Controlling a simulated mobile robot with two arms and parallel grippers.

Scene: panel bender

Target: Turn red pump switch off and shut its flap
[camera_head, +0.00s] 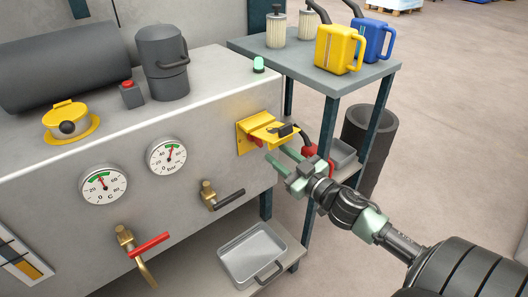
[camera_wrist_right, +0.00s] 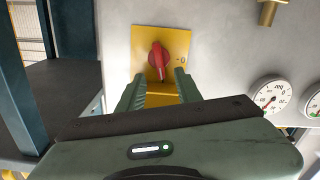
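The red pump switch (camera_wrist_right: 160,60) is a rotary knob on a yellow plate (camera_wrist_right: 143,37) on the machine's front. In the right wrist view its handle stands upright in the picture, with a "0" mark to its right on the plate. The yellow flap (camera_head: 268,130) is open, sticking out from the plate above the knob in the head view; the knob shows there only as a small red part (camera_head: 258,142). My right gripper (camera_head: 280,158) is open and empty, just in front of and below the flap. Its fingers point at the plate in the right wrist view (camera_wrist_right: 160,88). My left gripper is out of view.
Two gauges (camera_head: 103,186), a red-handled valve (camera_head: 149,245) and a black-handled valve (camera_head: 228,199) are on the front panel. A side table (camera_head: 360,80) with jugs stands close to the right. A metal tray (camera_head: 252,255) lies below.

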